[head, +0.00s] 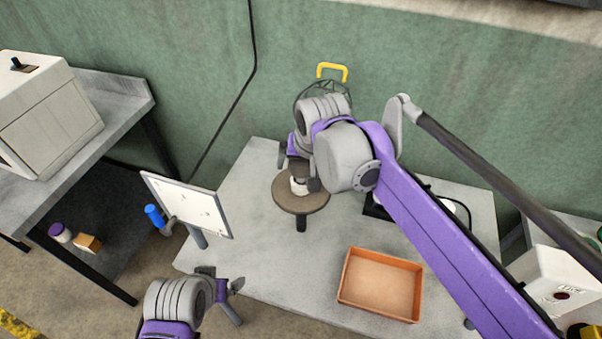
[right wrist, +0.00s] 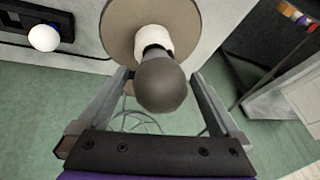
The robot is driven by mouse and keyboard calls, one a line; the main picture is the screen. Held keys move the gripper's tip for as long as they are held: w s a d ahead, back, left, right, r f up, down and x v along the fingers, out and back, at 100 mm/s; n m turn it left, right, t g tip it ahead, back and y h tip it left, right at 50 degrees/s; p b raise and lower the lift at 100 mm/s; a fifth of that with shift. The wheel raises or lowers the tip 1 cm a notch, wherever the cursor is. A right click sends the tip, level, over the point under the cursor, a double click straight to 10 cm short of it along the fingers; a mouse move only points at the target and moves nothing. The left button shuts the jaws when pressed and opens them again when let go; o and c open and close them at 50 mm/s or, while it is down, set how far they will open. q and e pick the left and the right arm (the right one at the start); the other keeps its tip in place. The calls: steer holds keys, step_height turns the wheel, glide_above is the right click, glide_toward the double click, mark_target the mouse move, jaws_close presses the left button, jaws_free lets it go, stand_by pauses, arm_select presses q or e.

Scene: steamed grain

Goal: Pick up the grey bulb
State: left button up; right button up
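The grey bulb (right wrist: 163,84) sits in a white socket (right wrist: 154,41) on a round brown stand (right wrist: 118,22) in the right wrist view. My right gripper (right wrist: 158,78) is open, its fingers on either side of the bulb with gaps showing. In the head view the brown stand (head: 285,197) is on the table, and my right gripper (head: 299,178) is over it; the bulb is largely hidden there. My left gripper (head: 238,300) is at the table's front left edge, its fingers apart and empty.
An orange tray (head: 380,317) lies at the table's front right. A white bulb (right wrist: 43,37) sits in a black holder, right of the stand in the head view. A white panel (head: 188,203) stands at the table's left edge. The table between stand and tray is clear.

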steer(key=c, duration=1.3)
